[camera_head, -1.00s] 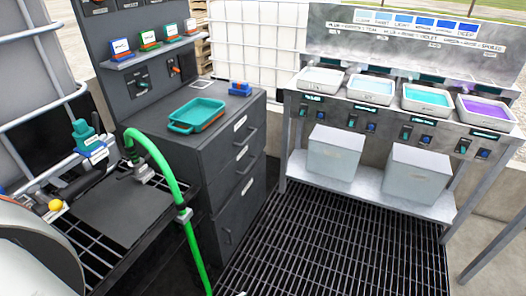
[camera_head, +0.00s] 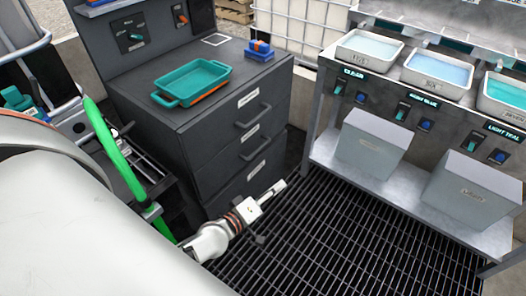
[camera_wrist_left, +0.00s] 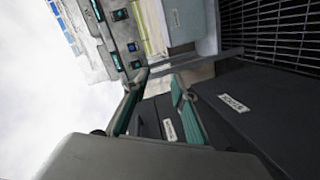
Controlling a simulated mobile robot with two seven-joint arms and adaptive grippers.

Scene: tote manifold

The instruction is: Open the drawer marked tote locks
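The dark grey drawer cabinet (camera_head: 190,140) stands left of centre in the head view. Its front has a top drawer (camera_head: 275,108), a middle drawer (camera_head: 236,154) and a lower drawer (camera_head: 224,195), all looking shut. Each has a small white label, too small to read surely, so I cannot tell which says tote locks. My left gripper (camera_head: 266,210) is low in front of the cabinet, by the lower drawer and over the floor grating. In the left wrist view its teal-padded fingers (camera_wrist_left: 160,88) are apart and empty, with drawer labels (camera_wrist_left: 234,103) beyond them. My right gripper is out of view.
A teal tray (camera_head: 205,78) and a blue block with orange parts (camera_head: 259,50) are on the cabinet top. A green hose (camera_head: 118,160) hangs at left. A bench (camera_head: 328,150) with basins and grey bins stands right. Floor grating (camera_head: 330,230) between is clear.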

